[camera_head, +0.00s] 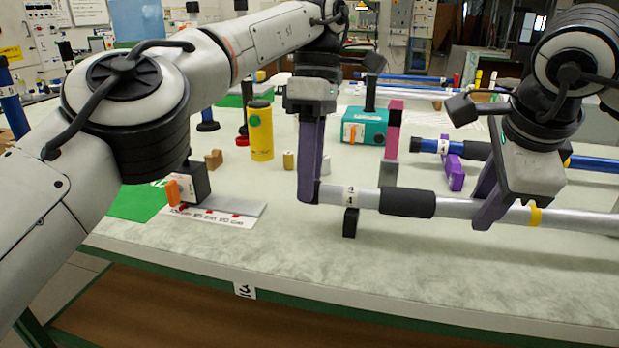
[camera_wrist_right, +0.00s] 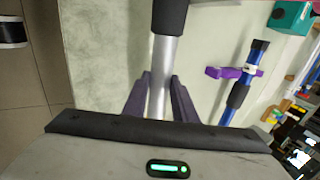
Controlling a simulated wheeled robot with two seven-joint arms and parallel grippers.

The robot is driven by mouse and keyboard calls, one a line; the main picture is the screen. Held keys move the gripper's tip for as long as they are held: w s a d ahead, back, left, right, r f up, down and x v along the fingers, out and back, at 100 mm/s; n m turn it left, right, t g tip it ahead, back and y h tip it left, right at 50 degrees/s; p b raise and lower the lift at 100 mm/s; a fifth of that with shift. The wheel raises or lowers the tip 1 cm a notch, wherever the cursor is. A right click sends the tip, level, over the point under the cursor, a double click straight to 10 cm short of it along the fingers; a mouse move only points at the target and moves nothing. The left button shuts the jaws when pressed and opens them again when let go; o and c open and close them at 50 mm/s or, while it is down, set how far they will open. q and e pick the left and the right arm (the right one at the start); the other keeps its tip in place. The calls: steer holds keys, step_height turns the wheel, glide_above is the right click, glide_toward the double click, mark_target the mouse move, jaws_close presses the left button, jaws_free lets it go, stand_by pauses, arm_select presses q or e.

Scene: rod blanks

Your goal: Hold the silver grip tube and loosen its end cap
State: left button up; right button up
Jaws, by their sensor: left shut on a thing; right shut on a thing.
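The silver grip tube (camera_head: 455,208) lies level above the table in the head view, with a black sleeve (camera_head: 407,203) and a yellow band (camera_head: 535,215). My right gripper (camera_head: 490,212) is shut around the bare tube right of the sleeve. In the right wrist view the tube (camera_wrist_right: 161,68) runs between my right gripper's purple fingers (camera_wrist_right: 160,105). My left gripper (camera_head: 310,195) is shut at the tube's left end, on the dark end cap, which its fingers mostly hide. I cannot tell whether the cap has turned.
A black support (camera_head: 350,223) stands under the tube near its left end. Behind are a yellow cylinder (camera_head: 260,131), a teal box (camera_head: 364,126) and a blue rod (camera_head: 595,163) with purple holders (camera_head: 453,172). The table's front strip is clear.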

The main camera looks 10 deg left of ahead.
arm_select(q)
steer(key=shift+r, duration=0.1)
steer(key=o, duration=1.1)
steer(key=shift+c, duration=0.2)
steer(key=shift+s+f, duration=0.1)
steer(key=shift+f, duration=0.1)
steer(key=shift+s+a+f, duration=0.1)
steer(key=shift+f, duration=0.2)
steer(key=shift+t, duration=0.3)
